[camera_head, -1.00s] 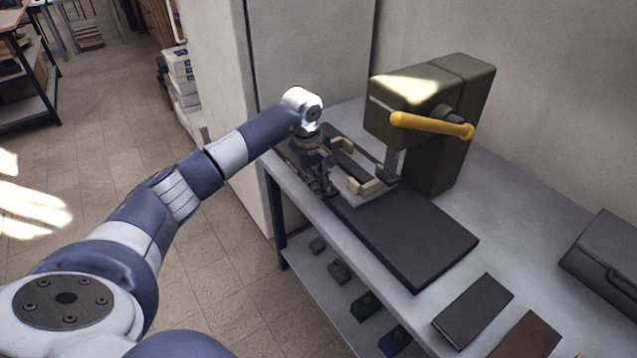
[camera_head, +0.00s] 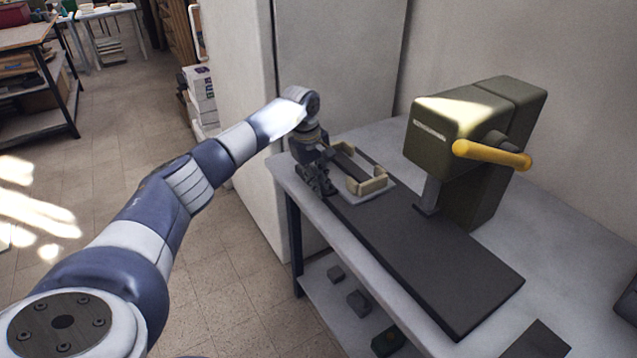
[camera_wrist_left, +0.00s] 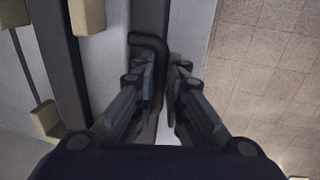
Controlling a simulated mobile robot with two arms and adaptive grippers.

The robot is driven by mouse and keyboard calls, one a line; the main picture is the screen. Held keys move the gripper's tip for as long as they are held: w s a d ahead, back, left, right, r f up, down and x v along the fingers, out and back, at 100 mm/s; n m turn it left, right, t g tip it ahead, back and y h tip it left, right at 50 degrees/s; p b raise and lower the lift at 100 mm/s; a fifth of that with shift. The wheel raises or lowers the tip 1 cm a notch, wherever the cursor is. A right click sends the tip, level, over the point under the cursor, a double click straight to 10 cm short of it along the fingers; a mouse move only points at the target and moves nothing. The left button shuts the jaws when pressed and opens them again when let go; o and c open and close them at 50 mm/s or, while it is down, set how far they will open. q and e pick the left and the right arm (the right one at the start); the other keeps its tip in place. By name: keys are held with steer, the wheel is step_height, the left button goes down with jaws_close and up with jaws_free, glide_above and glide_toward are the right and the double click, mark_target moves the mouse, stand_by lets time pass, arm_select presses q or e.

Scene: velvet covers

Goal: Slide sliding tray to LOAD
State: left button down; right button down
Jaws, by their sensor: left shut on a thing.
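The sliding tray (camera_head: 379,194) is a light plate with beige corner blocks on a long dark base (camera_head: 440,255). It sits towards the base's far left end, clear of the press ram (camera_head: 430,196). My left gripper (camera_head: 327,186) is at the tray's left side, low by the bench edge. In the left wrist view its fingers (camera_wrist_left: 166,68) are shut on the tray's dark handle (camera_wrist_left: 147,42); the tray's pale plate (camera_wrist_left: 104,70) lies to the left. The fingers partly hide the handle. No LOAD label is readable. My right gripper is out of view.
An olive press (camera_head: 470,125) with a yellow lever (camera_head: 490,154) stands behind the base. A pale cabinet (camera_head: 335,70) stands close beyond the bench's far end. Small dark blocks (camera_head: 358,302) lie on the shelf below. The tiled floor (camera_head: 225,285) left of the bench is clear.

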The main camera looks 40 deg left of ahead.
arm_select(q)
steer(key=c, duration=1.7)
jaws_free()
steer(key=shift+w+a, duration=0.1)
steer(key=shift+a, duration=0.15)
steer(key=shift+o, duration=0.2)
steer(key=shift+r, duration=0.2)
step_height(320, 180, up, 11)
steer(key=s, duration=0.2)
steer(key=shift+a+r, duration=0.2)
steer(key=shift+a, duration=0.2)
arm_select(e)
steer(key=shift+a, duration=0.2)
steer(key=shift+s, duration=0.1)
